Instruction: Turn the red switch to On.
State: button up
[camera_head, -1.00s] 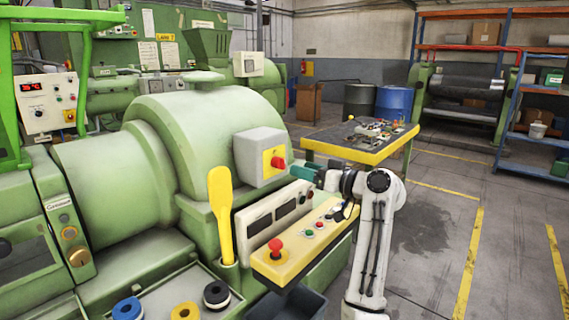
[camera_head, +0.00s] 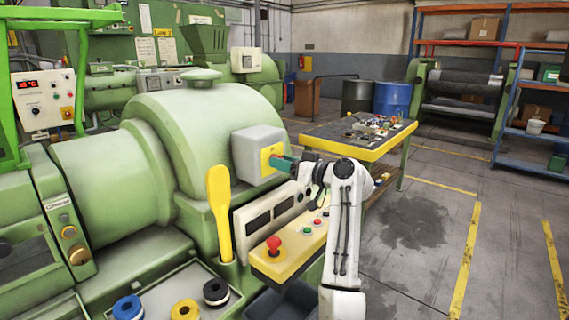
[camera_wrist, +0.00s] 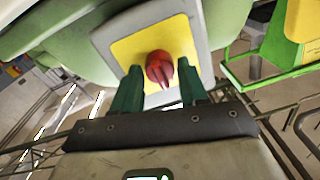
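The red switch (camera_wrist: 159,69) is a rotary knob on a yellow plate (camera_wrist: 178,40) on the face of a grey box (camera_head: 257,142), which sits on the green machine. My gripper (camera_wrist: 160,92) is open, with its two green fingers apart and the red knob between them in the wrist view. I cannot tell whether the fingers touch the knob. In the head view my gripper (camera_head: 282,163) is right at the yellow plate and mostly hides the knob. On or Off marks are not readable.
Below the box is a yellow control panel (camera_head: 262,267) with a red mushroom button (camera_head: 274,246). A yellow paddle (camera_head: 220,210) stands to its left. A yellow-edged table (camera_head: 350,148) with small parts is behind my arm. Open floor lies to the right.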

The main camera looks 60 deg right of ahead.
jog(key=c, duration=0.7)
jog(key=shift+m, duration=0.4)
jog(key=shift+f+m+h+p, duration=0.1)
jog(key=shift+m+h+p, duration=0.15)
jog(key=shift+m+p, duration=3.55)
jog(key=shift+f+m+h+p, duration=0.1)
jog(key=shift+m+h+p, duration=0.15)
jog(key=shift+m+p, duration=3.5)
jog(key=m+b, duration=0.2)
jog(key=m, duration=0.1)
jog(key=shift+b, duration=0.3)
jog(key=o, duration=1)
